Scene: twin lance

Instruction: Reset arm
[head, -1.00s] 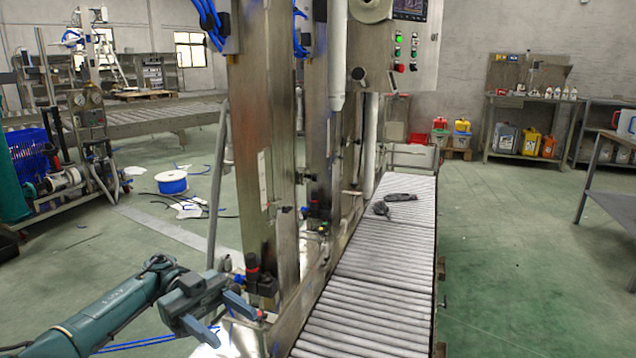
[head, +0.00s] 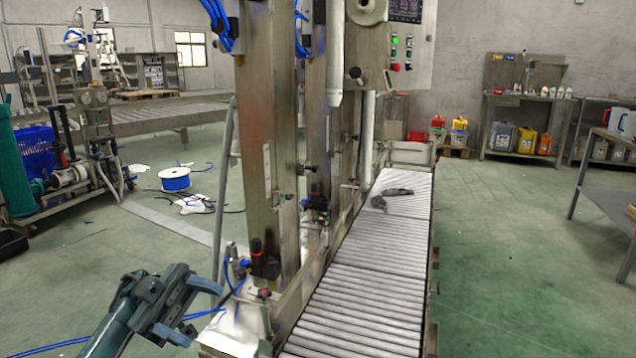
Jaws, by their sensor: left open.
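My left gripper (head: 190,312) is at the lower left of the head view, at the end of my teal arm. Its jaws are open with nothing between them. It is apart from the steel machine column to its right. My right gripper is not in view.
A tall steel machine (head: 265,140) with valves stands close to the right of my left gripper. A roller conveyor (head: 365,290) runs from the front to the back, with a dark object (head: 391,198) lying on it. Green floor right of the conveyor is clear.

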